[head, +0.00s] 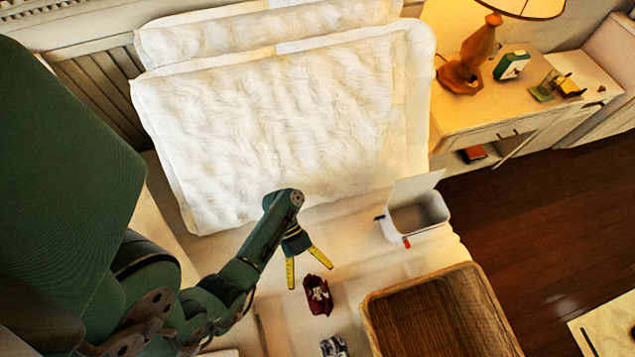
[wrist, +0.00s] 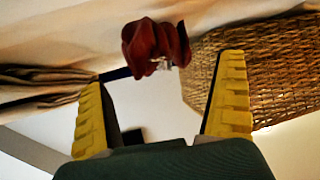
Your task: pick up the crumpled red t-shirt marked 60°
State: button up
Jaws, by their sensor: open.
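The crumpled dark red t-shirt (head: 318,295) lies on the bed, just left of the wicker basket; a pale print shows on it, but I cannot read a marking. My gripper (head: 309,272) is open and empty, its yellow fingers beside and above the shirt in the head view. In the wrist view the shirt (wrist: 155,45) shows beyond the fingertips, roughly between them and towards the top. The open fingers (wrist: 162,90) stand wide apart, and nothing is between them. I cannot tell the exact gap to the shirt.
The wicker basket (head: 374,318) stands right of the shirt; its woven wall (wrist: 275,60) fills the wrist view's right. A grey and dark crumpled item (head: 333,346) lies in front of the shirt. A white open box (head: 418,214) sits behind right. Pillows (head: 280,130) lean at the back.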

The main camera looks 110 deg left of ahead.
aim_at(319, 294)
jog(key=shift+w+d+f, duration=0.25)
jog(key=shift+d, duration=0.1)
jog(key=shift+w+d+f+b, duration=0.15)
jog(key=shift+f+b, duration=0.05)
jog(key=shift+b, duration=0.3)
jog(key=x, duration=0.4)
jog(key=shift+w+d, duration=0.3)
jog(key=shift+w, duration=0.05)
jog(key=c, duration=1.2)
